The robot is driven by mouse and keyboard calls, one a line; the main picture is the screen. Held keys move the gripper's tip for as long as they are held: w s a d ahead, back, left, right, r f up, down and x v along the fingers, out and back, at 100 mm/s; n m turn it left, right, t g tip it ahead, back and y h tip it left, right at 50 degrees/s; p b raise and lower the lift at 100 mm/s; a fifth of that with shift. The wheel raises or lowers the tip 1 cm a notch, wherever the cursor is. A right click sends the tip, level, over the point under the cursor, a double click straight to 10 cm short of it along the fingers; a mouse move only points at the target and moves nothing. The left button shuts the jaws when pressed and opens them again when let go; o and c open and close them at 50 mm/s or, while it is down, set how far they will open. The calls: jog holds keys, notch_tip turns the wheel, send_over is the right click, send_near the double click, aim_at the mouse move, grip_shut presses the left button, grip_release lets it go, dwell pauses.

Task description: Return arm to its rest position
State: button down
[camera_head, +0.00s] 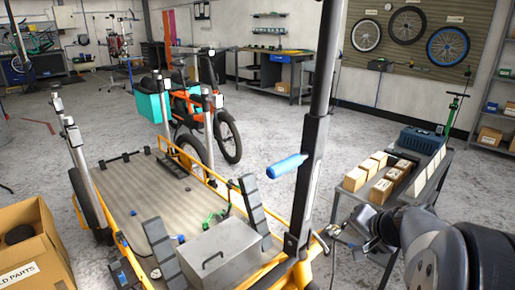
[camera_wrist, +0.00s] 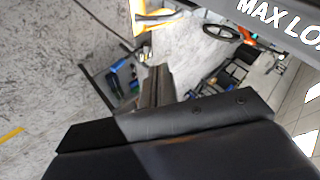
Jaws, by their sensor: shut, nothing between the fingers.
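My arm (camera_head: 435,245) enters from the lower right in the head view, dark and grey, bent low beside the grey cart. My gripper (camera_head: 328,233) points left, just right of the black upright post of the cargo bike. Its fingers look closed and hold nothing. In the wrist view the closed dark fingers (camera_wrist: 157,88) show against the grey floor, with no object at their tips. The exact gap between the gripper and the post or cart edge cannot be told.
A grey cart (camera_head: 350,199) with cardboard boxes and a blue crate (camera_head: 421,140) stands close by my arm. The cargo bed (camera_head: 135,195) holds a grey metal box (camera_head: 222,252). Open floor lies beyond.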

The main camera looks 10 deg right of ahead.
jog(key=w+a+f+n+y+p, duration=0.1)
jog(key=w+f+n+y+p, duration=0.1)
jog(key=w+n, duration=0.5)
jog(key=w+a+f+n+y+p, duration=0.1)
jog(key=w+f+n+y+p, duration=0.1)
jog(key=w+n+p, duration=0.2)
jog(key=w+n, duration=0.3)
jog(key=n, duration=0.1)
jog(key=shift+a+y+p, duration=0.3)
jog(key=shift+y+p, duration=0.1)
dwell(0.6)
jog(key=shift+w+f, duration=0.1)
jog(key=shift+f, duration=0.2)
dwell(0.4)
